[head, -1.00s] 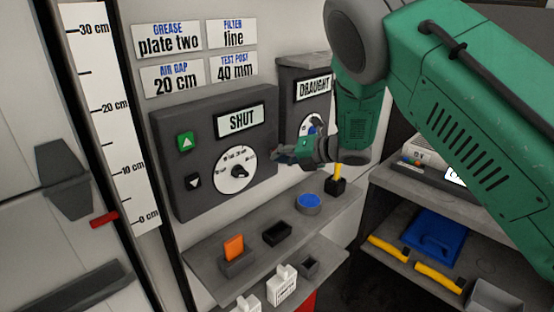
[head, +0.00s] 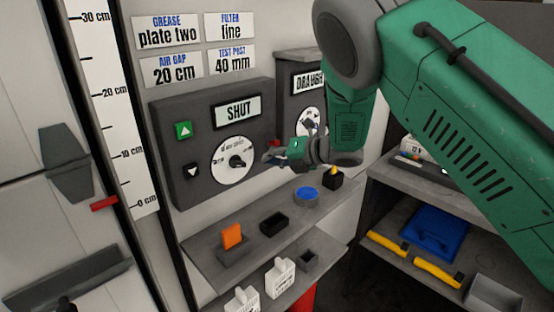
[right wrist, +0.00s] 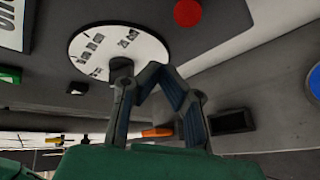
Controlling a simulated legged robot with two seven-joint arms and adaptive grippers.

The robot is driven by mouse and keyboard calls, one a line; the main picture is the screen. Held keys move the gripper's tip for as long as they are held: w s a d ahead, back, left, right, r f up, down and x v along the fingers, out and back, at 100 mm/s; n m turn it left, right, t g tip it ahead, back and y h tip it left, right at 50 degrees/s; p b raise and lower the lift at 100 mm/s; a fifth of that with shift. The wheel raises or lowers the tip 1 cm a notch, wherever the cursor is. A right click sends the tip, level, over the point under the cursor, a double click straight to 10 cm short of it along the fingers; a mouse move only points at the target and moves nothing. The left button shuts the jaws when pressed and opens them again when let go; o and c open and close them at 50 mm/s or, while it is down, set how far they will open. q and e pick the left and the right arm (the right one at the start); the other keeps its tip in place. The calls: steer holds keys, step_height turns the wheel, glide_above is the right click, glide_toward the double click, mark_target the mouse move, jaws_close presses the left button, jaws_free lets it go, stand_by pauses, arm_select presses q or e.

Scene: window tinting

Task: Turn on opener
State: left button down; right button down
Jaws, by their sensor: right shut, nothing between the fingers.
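The opener's control box (head: 178,125) is dark grey and hangs on the wall. Its display (head: 238,111) reads SHUT. It has a green up button (head: 183,130), a black down button (head: 192,171) and a white dial (head: 228,172) with a dark knob (head: 236,160). A red button (right wrist: 187,12) shows beside the dial in the right wrist view. My right gripper (head: 268,157) is shut and empty, just right of the dial. In the right wrist view, its fingertips (right wrist: 162,74) meet close to the dial knob (right wrist: 120,68); I cannot tell whether they touch it. My left gripper is not in view.
A DRAUGHT box (head: 290,84) stands right of the control box, partly behind my right arm. Below is a shelf (head: 215,262) with an orange piece (head: 232,235), a black tray (head: 274,223) and a blue round pad (head: 306,194). A blue case (head: 436,232) lies on the right rack.

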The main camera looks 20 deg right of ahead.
steer(key=s+d+r, duration=0.4)
steer(key=s+r, duration=0.1)
steer(key=shift+s+d+r+b, duration=0.25)
steer(key=shift+d+r+b, duration=0.05)
steer(key=shift+d+b, duration=0.05)
steer(key=s+f+m+g+h+b, duration=0.1)
steer(key=s+f+m+h+b, duration=0.1)
steer(key=s+f+m, duration=0.6)
steer(key=s+f+m+g+h+b, duration=0.15)
steer(key=f+m, duration=0.25)
steer(key=f, duration=0.8)
steer(key=s+f+m+h+b, duration=0.1)
steer(key=s+f+m+h, duration=0.1)
steer(key=s+f+m, duration=0.6)
steer(key=s+a+f+m+g+h+b, duration=0.1)
steer(key=s+f+m+g, duration=0.2)
steer(key=s, duration=0.8)
steer(key=s+a+f+m+g+h+b, duration=0.1)
steer(key=s+f+m+g+b, duration=0.1)
steer(key=s+f+m+g, duration=0.2)
steer(key=s+f+m, duration=0.3)
steer(key=s+f, duration=0.4)
steer(key=s, duration=0.1)
steer(key=shift+a+m+h, duration=0.3)
steer(key=shift+a+h, duration=0.05)
steer(key=shift+a, duration=0.05)
